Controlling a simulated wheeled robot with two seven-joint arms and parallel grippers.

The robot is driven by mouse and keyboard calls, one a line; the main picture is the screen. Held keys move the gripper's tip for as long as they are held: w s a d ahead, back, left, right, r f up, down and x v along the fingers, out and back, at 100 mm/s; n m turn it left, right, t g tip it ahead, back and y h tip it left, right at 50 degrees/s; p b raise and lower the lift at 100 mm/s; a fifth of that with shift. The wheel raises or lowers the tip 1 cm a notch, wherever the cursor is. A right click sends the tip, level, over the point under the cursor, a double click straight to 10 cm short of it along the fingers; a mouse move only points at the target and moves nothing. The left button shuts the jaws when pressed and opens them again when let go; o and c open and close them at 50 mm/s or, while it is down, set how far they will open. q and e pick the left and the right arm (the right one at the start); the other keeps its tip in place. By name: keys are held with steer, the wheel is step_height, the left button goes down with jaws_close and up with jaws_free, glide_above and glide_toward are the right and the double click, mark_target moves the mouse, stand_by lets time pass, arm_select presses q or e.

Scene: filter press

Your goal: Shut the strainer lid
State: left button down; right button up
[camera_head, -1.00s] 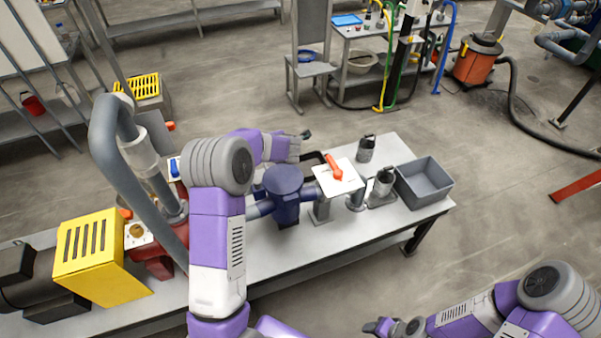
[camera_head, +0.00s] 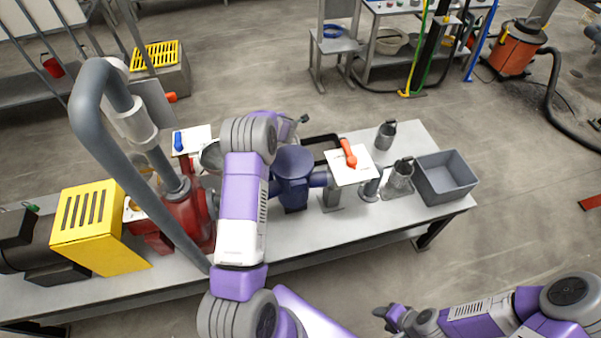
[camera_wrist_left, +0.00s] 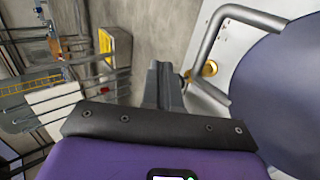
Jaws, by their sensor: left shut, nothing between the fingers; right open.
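The blue strainer (camera_head: 292,197) stands on the bench, joined to a pipe on its right. Its round blue top (camera_head: 293,160) faces up toward the head camera; I cannot tell whether this is a lid lying fully on the body. In the left wrist view a large blue round surface (camera_wrist_left: 285,95) fills the right side, with a bent grey bar (camera_wrist_left: 207,42) beside it. My left gripper (camera_head: 303,119) is behind the strainer, partly hidden by its arm; its fingers (camera_wrist_left: 163,85) are together and empty, left of the bar. My right gripper (camera_head: 380,311) is open, low in front of the bench.
A white plate with an orange handle (camera_head: 348,153) is right of the strainer. Two mesh cylinders (camera_head: 386,134) (camera_head: 398,178) and a grey bin (camera_head: 447,180) stand further right. A black tray (camera_head: 320,140) lies behind. A red pump (camera_head: 190,215) and thick grey pipe (camera_head: 85,100) are left.

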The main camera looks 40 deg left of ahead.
arm_select(q)
steer(key=shift+w+a+f+b, duration=0.2)
steer(key=shift+f+b, duration=0.35)
steer(key=shift+f, duration=0.5)
steer(key=shift+w+a+f+b, duration=0.1)
steer(key=shift+a+f+b, duration=0.1)
steer(key=shift+f+b, duration=0.6)
arm_select(e)
steer(key=shift+w+f, duration=0.2)
steer(key=shift+f, duration=0.5)
steer(key=shift+w+f, duration=0.2)
steer(key=shift+f, duration=0.45)
arm_select(q)
steer(key=shift+f, duration=0.2)
steer(key=shift+p, duration=0.3)
step_height(320, 180, up, 14)
steer(key=w+a+p, duration=0.1)
steer(key=a+p, duration=0.1)
steer(key=p, duration=0.6)
steer(key=shift+w, duration=0.3)
arm_select(e)
step_height(320, 180, up, 9)
steer(key=shift+d+f, duration=0.15)
steer(key=shift+f, duration=0.05)
arm_select(q)
steer(key=shift+d+f, duration=0.1)
